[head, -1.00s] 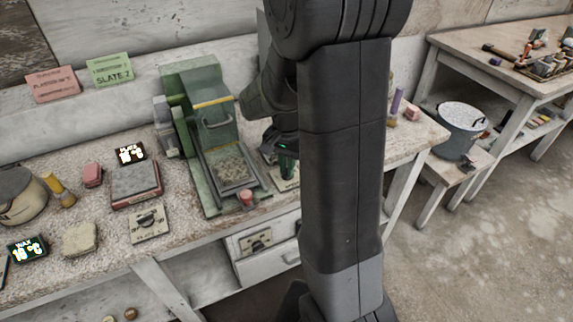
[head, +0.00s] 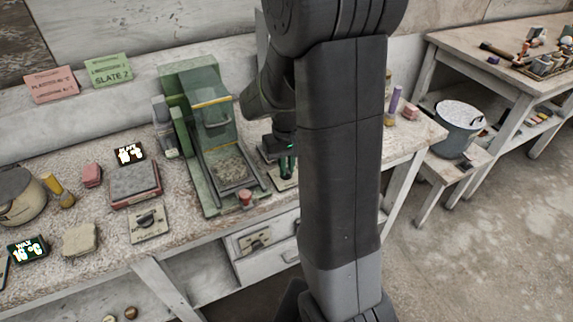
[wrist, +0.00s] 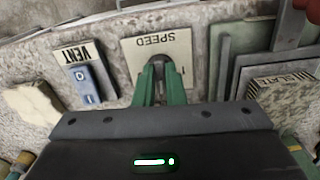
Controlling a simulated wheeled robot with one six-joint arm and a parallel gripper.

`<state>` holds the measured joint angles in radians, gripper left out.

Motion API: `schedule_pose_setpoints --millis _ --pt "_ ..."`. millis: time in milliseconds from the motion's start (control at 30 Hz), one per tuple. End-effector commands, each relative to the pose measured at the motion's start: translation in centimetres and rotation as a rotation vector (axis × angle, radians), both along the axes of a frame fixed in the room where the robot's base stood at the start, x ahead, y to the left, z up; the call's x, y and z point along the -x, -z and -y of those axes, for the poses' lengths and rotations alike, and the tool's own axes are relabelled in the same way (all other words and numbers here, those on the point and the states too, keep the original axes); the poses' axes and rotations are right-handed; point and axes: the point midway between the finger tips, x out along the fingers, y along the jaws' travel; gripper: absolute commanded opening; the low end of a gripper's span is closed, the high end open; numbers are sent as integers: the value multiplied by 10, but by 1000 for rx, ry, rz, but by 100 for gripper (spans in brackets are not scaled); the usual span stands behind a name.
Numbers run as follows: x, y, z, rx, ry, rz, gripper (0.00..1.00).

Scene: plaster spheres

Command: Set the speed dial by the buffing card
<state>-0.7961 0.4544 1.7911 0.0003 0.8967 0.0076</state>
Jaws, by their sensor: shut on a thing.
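The speed dial's plate (wrist: 178,48) reads SPEED, upside down in the wrist view. My gripper (wrist: 158,66) has its green fingers shut on the dark dial knob (wrist: 158,58). The fingers cover much of the knob, so I cannot read its setting. In the head view my gripper (head: 287,165) is down at the plate (head: 285,184), right of the green machine and partly behind my arm. A green card (head: 109,70) reading SLATE 2 leans at the back left. A pink card (head: 51,84) stands left of it; its small print is hard to read.
A green machine (head: 183,95) with a clear hood stands left of the dial. A blue VENT switch (wrist: 85,84) sits beside the dial in the wrist view. Another dial plate (head: 149,222) lies near the bench's front edge. A bucket (head: 460,128) stands at right.

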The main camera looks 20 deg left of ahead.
Motion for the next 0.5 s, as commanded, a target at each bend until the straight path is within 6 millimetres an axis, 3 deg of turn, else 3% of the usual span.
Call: schedule_pose_setpoints --millis 500 --pt "-1 -1 0 -2 -78 3 0"
